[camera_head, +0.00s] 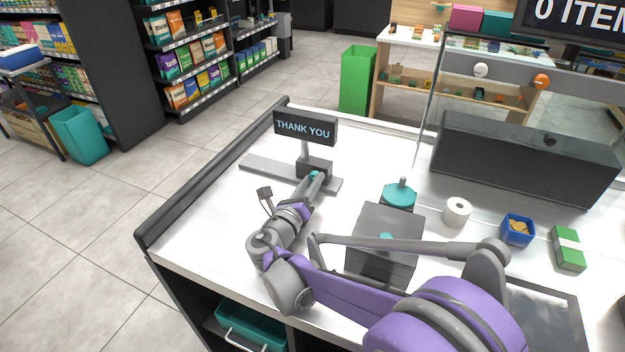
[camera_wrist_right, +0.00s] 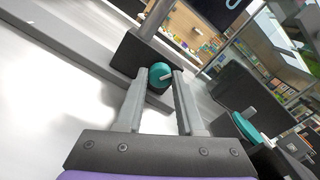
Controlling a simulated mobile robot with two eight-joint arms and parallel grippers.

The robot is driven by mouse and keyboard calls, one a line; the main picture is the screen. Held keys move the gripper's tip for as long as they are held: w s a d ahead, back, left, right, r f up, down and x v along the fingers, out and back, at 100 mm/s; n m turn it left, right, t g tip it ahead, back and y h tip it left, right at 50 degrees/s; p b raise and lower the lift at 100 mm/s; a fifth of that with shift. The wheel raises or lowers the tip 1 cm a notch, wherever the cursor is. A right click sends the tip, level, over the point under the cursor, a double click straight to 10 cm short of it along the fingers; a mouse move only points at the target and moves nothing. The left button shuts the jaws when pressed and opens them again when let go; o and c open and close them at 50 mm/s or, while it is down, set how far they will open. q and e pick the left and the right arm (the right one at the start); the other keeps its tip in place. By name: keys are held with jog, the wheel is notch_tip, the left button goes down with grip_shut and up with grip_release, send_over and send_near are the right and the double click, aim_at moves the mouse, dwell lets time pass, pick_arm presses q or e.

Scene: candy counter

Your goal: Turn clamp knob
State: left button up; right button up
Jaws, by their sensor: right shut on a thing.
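The teal clamp knob (camera_head: 315,174) with a small pale bar sits on the front of a dark clamp block (camera_head: 322,168) at the foot of the THANK YOU sign (camera_head: 305,128). My right gripper (camera_head: 312,182) reaches up to the knob from the front. My left gripper is in neither view.
A grey base bar (camera_head: 262,169) lies under the sign. A grey box (camera_head: 385,225), a teal-topped container (camera_head: 398,194), a white roll (camera_head: 457,212), a blue box (camera_head: 518,230) and a green pack (camera_head: 567,248) stand to the right. The counter left of my arm is clear.

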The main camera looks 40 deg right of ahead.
jog(key=shift+n, duration=0.7)
jog(key=shift+n+b, duration=0.3)
jog(key=shift+n, duration=1.4)
jog(key=n, duration=0.3)
jog(key=shift+b, duration=0.3)
jog(key=o, duration=0.7)
jog(key=shift+c, duration=0.2)
jog(key=shift+v, duration=2.55)
